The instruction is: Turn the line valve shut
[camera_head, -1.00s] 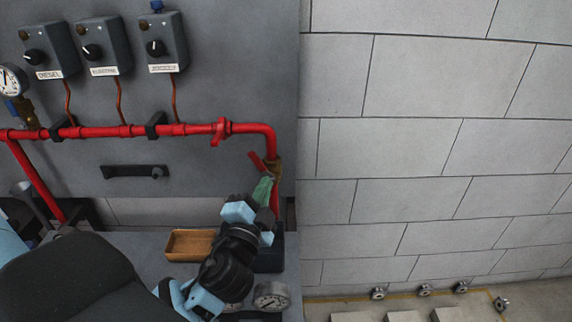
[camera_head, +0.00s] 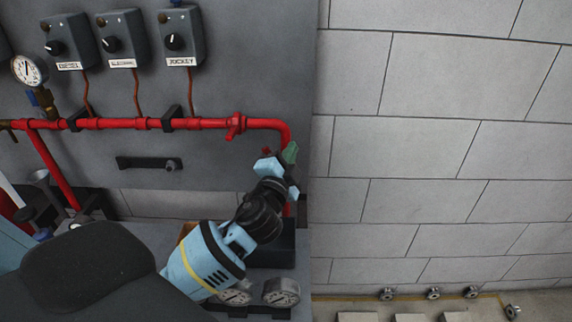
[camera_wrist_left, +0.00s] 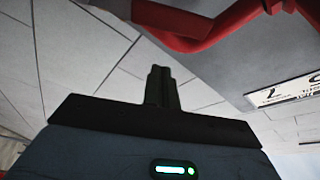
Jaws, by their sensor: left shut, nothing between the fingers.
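The line valve sits on the red pipe's vertical run below the right elbow. In the head view only a small bit of its red lever (camera_head: 266,151) shows; the rest is hidden behind my left gripper. My left gripper (camera_head: 290,153) is shut and empty, its greenish fingertips close in front of the pipe just below the elbow. I cannot tell whether it touches the valve. In the left wrist view the shut fingers (camera_wrist_left: 163,88) point toward the wall, with the red pipe beyond them. My right gripper is not in view.
The red pipe (camera_head: 105,123) runs along the grey panel, with a gauge (camera_head: 30,70) and labelled switch boxes (camera_head: 178,36) above. A black bar handle (camera_head: 148,163) is below. Two gauges, one at the front (camera_head: 281,292), lie low. The block wall (camera_head: 440,90) at right is clear.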

